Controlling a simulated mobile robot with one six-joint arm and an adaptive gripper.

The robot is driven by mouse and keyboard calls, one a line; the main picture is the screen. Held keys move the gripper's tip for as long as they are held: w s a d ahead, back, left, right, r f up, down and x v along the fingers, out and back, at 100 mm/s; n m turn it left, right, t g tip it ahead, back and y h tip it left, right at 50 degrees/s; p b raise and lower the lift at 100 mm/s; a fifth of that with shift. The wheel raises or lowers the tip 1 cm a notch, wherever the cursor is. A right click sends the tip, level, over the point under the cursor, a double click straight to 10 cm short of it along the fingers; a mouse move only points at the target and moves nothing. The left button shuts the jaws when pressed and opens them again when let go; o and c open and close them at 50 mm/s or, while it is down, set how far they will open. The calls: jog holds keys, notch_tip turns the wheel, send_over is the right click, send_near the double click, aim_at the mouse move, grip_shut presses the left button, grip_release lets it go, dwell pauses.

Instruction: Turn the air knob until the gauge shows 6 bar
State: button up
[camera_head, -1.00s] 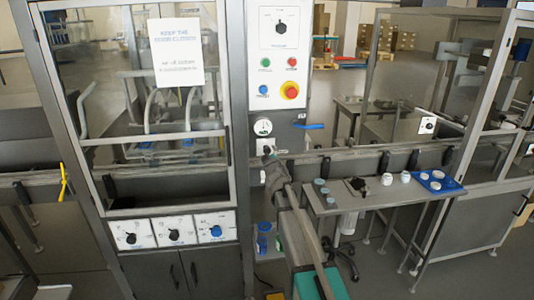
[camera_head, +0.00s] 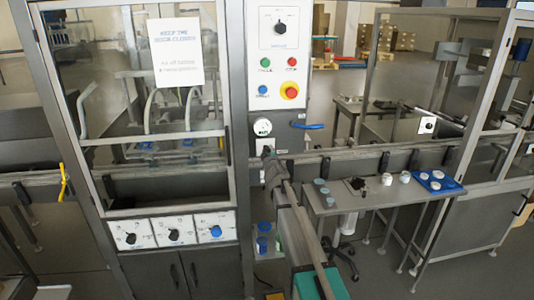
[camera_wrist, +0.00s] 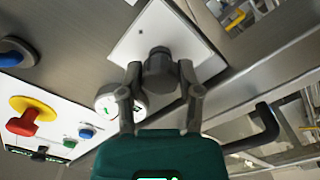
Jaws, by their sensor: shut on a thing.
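The air knob (camera_wrist: 160,72) is a dark grey round knob on a white plate (camera_wrist: 185,30) in the wrist view. My gripper (camera_wrist: 160,84) is shut on it, one finger on each side. The gauge (camera_wrist: 122,104) is a white round dial beside the knob, partly hidden behind a finger. In the head view the gauge (camera_head: 262,127) is on the column, above the knob's plate (camera_head: 262,146). My gripper (camera_head: 268,155) covers the knob there. The gauge's reading is too small to tell.
The control panel (camera_head: 279,55) above has coloured buttons and a yellow-red stop button (camera_head: 289,91). A blue handle (camera_head: 309,126) sticks out right of the gauge. A shelf (camera_head: 345,205) with small jars and a blue tray (camera_head: 440,190) stand to the right.

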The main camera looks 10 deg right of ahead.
grip_shut()
jog(key=shift+m, duration=0.4)
jog(key=m, duration=1.2)
jog(key=shift+a+m, duration=0.1)
jog(key=shift+m, duration=2.5)
